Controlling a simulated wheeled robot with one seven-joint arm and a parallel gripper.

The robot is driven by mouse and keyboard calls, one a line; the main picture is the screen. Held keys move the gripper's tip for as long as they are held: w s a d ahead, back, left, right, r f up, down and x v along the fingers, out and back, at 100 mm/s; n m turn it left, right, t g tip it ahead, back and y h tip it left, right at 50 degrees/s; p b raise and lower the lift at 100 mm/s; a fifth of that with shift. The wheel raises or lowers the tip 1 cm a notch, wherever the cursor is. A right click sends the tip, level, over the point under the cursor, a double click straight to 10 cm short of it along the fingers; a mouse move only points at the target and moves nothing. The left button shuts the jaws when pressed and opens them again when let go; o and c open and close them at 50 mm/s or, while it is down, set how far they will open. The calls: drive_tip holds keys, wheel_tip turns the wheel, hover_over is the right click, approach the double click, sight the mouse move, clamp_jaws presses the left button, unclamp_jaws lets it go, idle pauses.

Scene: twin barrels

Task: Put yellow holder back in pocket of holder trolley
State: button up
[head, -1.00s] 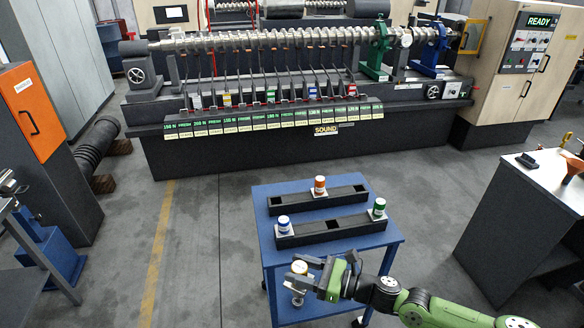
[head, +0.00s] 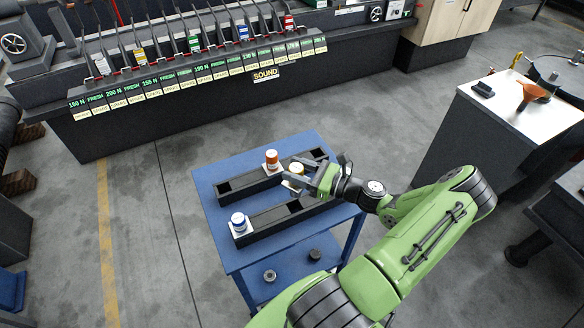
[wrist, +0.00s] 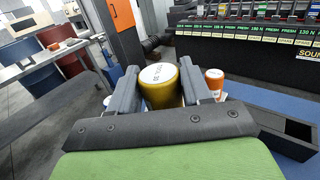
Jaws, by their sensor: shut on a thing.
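My gripper (head: 299,173) is shut on the yellow holder (head: 296,168), a yellow body with a white top. It hangs over the blue holder trolley (head: 208,180), near the back rack (head: 248,183). Its height above the rack is unclear. In the wrist view the yellow holder (wrist: 163,92) stands between both fingers. The orange holder (head: 271,160) sits in the back rack's middle, just left of it; it also shows in the wrist view (wrist: 214,79). The back rack's left pocket (head: 225,187) is empty. Its right end is partly hidden by my gripper.
The front rack (head: 268,221) has the blue holder (head: 238,222) at its left and an empty middle pocket (head: 293,207); my arm hides its right end. Small dark pieces (head: 269,276) lie on the lower shelf. A white-topped cabinet (head: 520,105) stands right. Floor left of the trolley is clear.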

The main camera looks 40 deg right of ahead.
sight(296, 196)
drive_tip(key=shift+w+a+r, duration=0.1)
drive_tip(key=shift+w+r, duration=0.05)
drive_tip(key=shift+a+f, duration=0.1)
drive_tip(key=shift+f, duration=0.25)
drive_tip(key=shift+f+b, duration=1.8)
drive_tip(key=shift+f, duration=0.9)
drive_tip(key=shift+f+b, duration=1.8)
drive_tip(key=shift+f, duration=1.15)
drive_tip(key=o, duration=1.3)
drive_tip(key=shift+c, duration=0.2)
drive_tip(key=shift+o, duration=0.3)
drive_tip(key=shift+f, duration=0.15)
drive_tip(key=b+v, duration=0.1)
drive_tip(key=v, duration=1.5)
